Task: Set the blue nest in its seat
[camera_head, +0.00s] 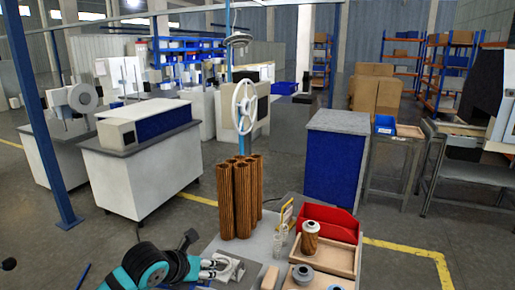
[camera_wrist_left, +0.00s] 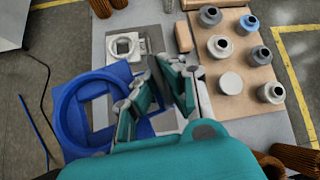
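The blue nest (camera_wrist_left: 66,122), a ring on a flat square plate, shows at the left of the left wrist view. It reaches out past the table's left edge. In the head view my left gripper (camera_head: 222,266) is beside this fixture (camera_head: 232,272); the nest is not visible there. My right gripper is not in view.
A wooden tray (camera_wrist_left: 245,83) with several filter cartridges lies right of the gripper. Tall brown ribbed cylinders (camera_head: 239,198) stand at the table's back. A red bin (camera_head: 328,222) stands at the back right. A small tan block (camera_wrist_left: 183,37) is beside the fixture.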

